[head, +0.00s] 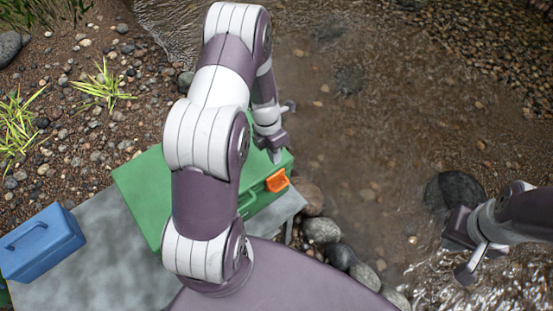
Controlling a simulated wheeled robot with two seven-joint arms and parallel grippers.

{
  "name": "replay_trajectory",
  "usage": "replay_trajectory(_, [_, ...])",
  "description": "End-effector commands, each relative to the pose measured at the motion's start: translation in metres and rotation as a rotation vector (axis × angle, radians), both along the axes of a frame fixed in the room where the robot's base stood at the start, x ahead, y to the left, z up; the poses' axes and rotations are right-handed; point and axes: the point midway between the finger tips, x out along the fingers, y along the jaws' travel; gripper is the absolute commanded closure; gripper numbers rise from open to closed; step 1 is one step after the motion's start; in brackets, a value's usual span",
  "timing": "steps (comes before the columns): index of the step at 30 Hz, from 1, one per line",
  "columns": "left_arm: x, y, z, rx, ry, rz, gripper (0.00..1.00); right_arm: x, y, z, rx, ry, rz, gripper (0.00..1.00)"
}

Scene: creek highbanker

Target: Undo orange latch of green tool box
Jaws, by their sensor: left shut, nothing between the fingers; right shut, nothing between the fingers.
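The green tool box (140,191) stands on a grey table, partly hidden behind my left arm. Its orange latch (277,181) is on the side facing the lower right, near the right end. I cannot tell whether the latch is fastened. My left gripper (276,157) is shut and empty. It points down over the right end of the box, just above the latch in the picture. I cannot tell whether it touches the box. My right gripper (468,268) is shut and empty, out over the water at the right, far from the box.
A blue tool box (42,243) with a handle stands at the left of the grey table (110,265). Rocks (321,230) lie beside the table's right edge. Shallow creek water covers the right side, with a large dark boulder (452,193) near my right gripper.

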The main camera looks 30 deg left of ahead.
Motion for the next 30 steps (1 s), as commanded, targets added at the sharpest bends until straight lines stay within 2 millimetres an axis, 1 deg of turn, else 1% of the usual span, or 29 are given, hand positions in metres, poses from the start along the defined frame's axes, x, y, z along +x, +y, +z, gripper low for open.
replay_trajectory(1, [-0.002, -0.003, -0.011, -0.001, 0.005, -0.001, 1.00, 0.000, 0.000, 0.001, 0.000, 0.000, 0.000, 1.00])
replay_trajectory(9, [-0.006, -0.014, -0.068, 0.000, 0.002, -0.001, 1.00, 0.000, 0.000, 0.002, 0.000, 0.000, 0.000, 1.00])
replay_trajectory(15, [-0.009, -0.021, -0.099, 0.000, 0.002, -0.002, 1.00, 0.000, 0.000, 0.004, 0.000, 0.000, 0.000, 1.00])
replay_trajectory(18, [-0.009, -0.023, -0.108, 0.000, 0.000, -0.001, 1.00, 0.000, 0.000, 0.005, 0.000, 0.000, 0.000, 1.00])
replay_trajectory(21, [-0.009, -0.023, -0.112, 0.001, -0.001, -0.001, 1.00, 0.000, 0.000, 0.005, 0.000, 0.000, 0.000, 1.00])
replay_trajectory(30, [-0.009, -0.023, -0.113, 0.001, -0.001, -0.001, 1.00, 0.000, 0.000, 0.005, 0.000, 0.000, 0.000, 1.00])
